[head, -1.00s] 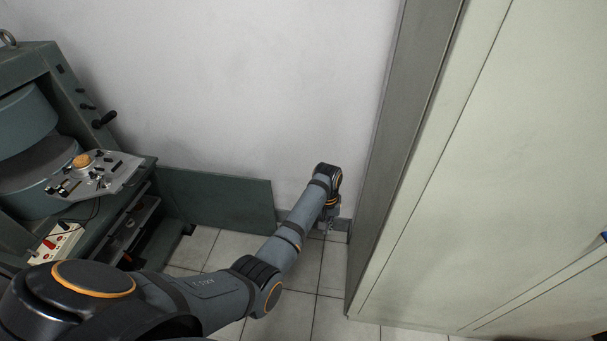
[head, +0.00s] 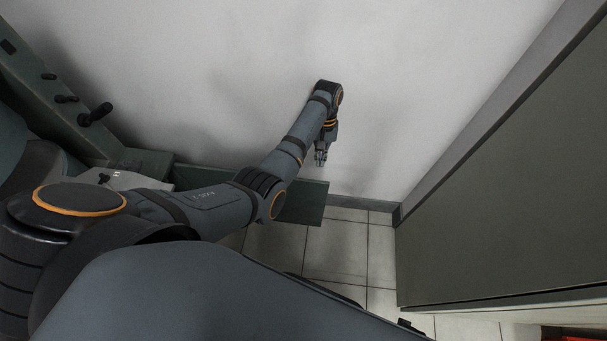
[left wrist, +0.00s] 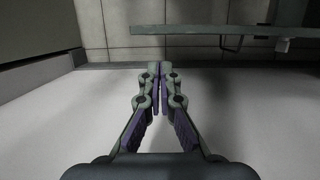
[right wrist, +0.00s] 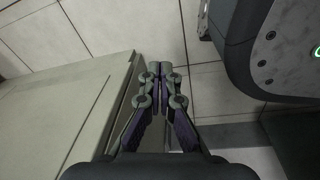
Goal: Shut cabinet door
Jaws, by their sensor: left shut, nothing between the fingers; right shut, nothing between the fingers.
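The cabinet (head: 510,190) fills the right of the head view, with its dark grey side towards me. A pale strip (head: 500,304) along its lower edge shows at a steep angle; I cannot tell how far the door stands open. In the right wrist view a pale cabinet panel (right wrist: 50,125) lies left of my right gripper (right wrist: 160,72), which is shut and empty; I cannot tell whether they touch. My left gripper (head: 321,160) is shut and empty before the white wall, well left of the cabinet. It also shows in the left wrist view (left wrist: 160,70).
A green machine (head: 60,95) with black handles stands at the left. A red thing (head: 575,338) shows at the bottom right corner.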

